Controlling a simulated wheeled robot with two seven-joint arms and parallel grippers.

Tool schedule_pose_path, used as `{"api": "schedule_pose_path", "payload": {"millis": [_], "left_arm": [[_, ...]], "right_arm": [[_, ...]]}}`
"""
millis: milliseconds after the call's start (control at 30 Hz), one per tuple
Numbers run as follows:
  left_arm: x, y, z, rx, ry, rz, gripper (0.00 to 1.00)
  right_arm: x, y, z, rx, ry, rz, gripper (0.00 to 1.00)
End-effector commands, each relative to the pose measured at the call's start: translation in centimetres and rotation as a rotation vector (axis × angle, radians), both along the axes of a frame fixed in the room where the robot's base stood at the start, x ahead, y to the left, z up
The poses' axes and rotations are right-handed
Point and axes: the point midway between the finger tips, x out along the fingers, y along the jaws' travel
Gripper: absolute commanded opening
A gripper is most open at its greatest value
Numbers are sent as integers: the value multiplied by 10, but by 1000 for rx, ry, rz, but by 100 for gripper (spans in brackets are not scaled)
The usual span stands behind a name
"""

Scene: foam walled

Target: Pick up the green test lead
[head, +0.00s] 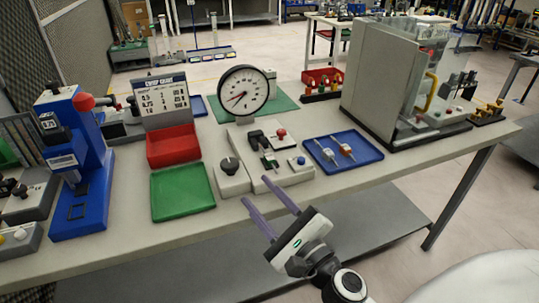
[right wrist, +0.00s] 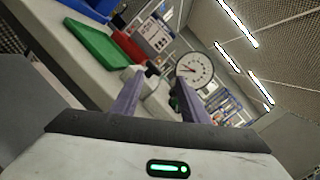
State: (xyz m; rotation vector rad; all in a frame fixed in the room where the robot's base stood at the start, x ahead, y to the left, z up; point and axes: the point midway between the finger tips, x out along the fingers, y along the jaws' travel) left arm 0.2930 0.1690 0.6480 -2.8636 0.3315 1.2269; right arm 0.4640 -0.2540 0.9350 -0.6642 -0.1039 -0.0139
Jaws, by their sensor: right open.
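A small green piece (head: 270,161), which may be the green test lead, sits beside a black part on the grey fixture (head: 290,176) at the middle of the table. It is too small to tell its exact shape. My right gripper (head: 260,192) is open and empty, its two purple fingers pointing at the table's front edge, short of the fixture. In the right wrist view the open fingers (right wrist: 158,78) frame the fixture area, with the green piece not clear there. My left gripper is not in view.
A green tray (head: 180,204) and red bin (head: 172,158) lie left. A dial gauge (head: 242,91) stands behind. A blue press (head: 92,160) and a clear-fronted enclosure (head: 385,85) flank the table.

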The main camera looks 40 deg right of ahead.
Motion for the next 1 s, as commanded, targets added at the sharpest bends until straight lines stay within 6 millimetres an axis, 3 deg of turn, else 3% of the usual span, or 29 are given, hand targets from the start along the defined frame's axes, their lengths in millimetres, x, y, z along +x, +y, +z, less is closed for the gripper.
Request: {"api": "schedule_pose_path", "payload": {"millis": [100,300,1000], "left_arm": [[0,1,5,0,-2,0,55],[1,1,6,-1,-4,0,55],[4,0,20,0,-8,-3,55]], "right_arm": [[5,-38,3,328,1,-106,41],[7,-68,-12,633,20,-201,41],[88,-95,-15,675,23,-213,41]]}}
